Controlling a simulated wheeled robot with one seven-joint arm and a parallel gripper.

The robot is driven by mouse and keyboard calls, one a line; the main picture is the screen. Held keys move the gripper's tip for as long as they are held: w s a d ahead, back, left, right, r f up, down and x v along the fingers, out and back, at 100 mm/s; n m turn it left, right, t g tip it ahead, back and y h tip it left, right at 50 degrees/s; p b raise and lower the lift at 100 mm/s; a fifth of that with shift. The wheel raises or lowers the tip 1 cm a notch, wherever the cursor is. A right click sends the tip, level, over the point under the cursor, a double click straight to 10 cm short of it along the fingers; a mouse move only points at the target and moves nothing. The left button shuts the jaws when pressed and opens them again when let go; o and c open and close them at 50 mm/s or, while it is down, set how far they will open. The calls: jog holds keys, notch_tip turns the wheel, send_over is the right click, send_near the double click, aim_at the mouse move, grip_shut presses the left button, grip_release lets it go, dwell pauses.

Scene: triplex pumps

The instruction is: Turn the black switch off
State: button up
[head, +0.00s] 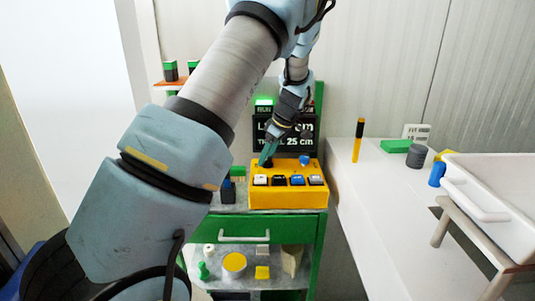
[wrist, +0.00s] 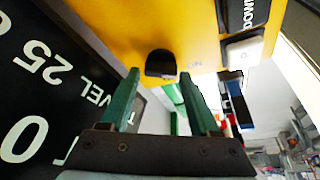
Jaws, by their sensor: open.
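The yellow control box (head: 288,196) stands on the green cabinet. The black switch (wrist: 161,64) sits on the box's yellow face in the wrist view, beside a small label that seems to read "ON". In the head view the black switch (head: 266,163) is a dark shape at the box's upper left, partly hidden by my gripper. My gripper (head: 268,154) points down over that corner. In the wrist view its two green fingers (wrist: 157,80) are apart, with the black switch between and just beyond their tips. I cannot tell whether they touch it.
A row of several switches (head: 297,180) and a blue knob (head: 305,160) share the box. A dark display (head: 300,132) stands close behind. A blue-black object (head: 228,191) stands left of the box. A white table (head: 375,185) with small items is at right.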

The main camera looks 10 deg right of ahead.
grip_shut()
dwell(0.5)
jog(key=shift+m+b, duration=0.3)
jog(key=shift+b, duration=0.15)
jog(key=shift+f+m+t+h+b, duration=0.15)
jog(key=shift+m+t+h+b, duration=0.15)
jog(key=shift+m+b, duration=0.3)
jog(key=m+h+b, duration=0.1)
jog(key=m+b, duration=0.1)
jog(key=m, duration=0.1)
jog(key=shift+t+b, duration=0.3)
jog(key=m+h+b, duration=0.1)
jog(key=m, duration=0.3)
jog(key=shift+a+m+h+b, duration=0.1)
jog(key=shift+m+h+b, duration=0.2)
jog(key=shift+h+b, duration=0.1)
jog(key=shift+r+m+h, duration=0.2)
jog(key=shift+m+h, duration=0.2)
jog(key=shift+m, duration=0.8)
